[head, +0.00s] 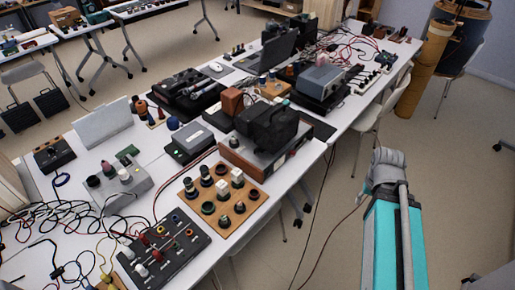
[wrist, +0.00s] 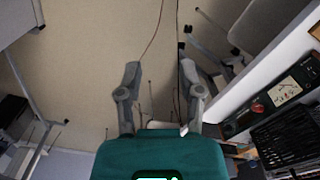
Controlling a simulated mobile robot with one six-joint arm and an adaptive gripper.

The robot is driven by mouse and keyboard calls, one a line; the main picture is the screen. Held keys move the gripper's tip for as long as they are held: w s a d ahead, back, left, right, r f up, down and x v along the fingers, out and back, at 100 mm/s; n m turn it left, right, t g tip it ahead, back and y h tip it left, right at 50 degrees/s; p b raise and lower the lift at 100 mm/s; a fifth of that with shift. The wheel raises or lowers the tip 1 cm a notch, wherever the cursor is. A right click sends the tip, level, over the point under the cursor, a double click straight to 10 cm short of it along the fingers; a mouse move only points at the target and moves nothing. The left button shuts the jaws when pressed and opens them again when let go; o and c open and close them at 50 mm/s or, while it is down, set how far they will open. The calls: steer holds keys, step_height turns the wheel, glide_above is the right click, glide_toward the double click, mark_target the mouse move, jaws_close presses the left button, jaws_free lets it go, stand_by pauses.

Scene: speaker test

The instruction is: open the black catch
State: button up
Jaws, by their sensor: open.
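I cannot make out a black catch in either view. A bulky black case (head: 268,125) sits on a wooden-sided instrument (head: 264,160) near the right edge of the near table. Black ribbed equipment (wrist: 290,138) shows at the right of the wrist view, beside a panel with a red knob and a meter (wrist: 285,91). My gripper (wrist: 160,67) is open and empty, its two grey fingers apart above bare floor. It is off the table's edge, to the left of the equipment in the wrist view. My teal arm shows at the lower right of the head view.
The near white table (head: 140,165) is crowded with a wooden board of knobs (head: 222,196), a black switch panel (head: 165,249) and tangled wires. A chair (head: 378,115) stands beyond my arm. Cables hang to the floor (head: 325,215), which is otherwise open there.

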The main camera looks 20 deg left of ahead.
steer(key=shift+d, duration=0.4)
steer(key=w+a+m+t+h+b, duration=0.15)
steer(key=w+a, duration=0.35)
steer(key=a, duration=0.5)
steer(key=w+a+m+t+h, duration=0.15)
steer(key=w+a, duration=0.35)
steer(key=a, duration=0.6)
steer(key=a+r+m+t, duration=0.1)
steer(key=a+t, duration=0.1)
steer(key=a, duration=1)
steer(key=a+r+t+b, duration=0.1)
steer(key=a+t, duration=0.2)
steer(key=a, duration=1)
steer(key=shift+s+a+r+m+h, duration=0.25)
steer(key=shift+s+r+m+h, duration=0.05)
steer(key=shift+s+r+m, duration=0.15)
steer(key=shift+f, duration=0.1)
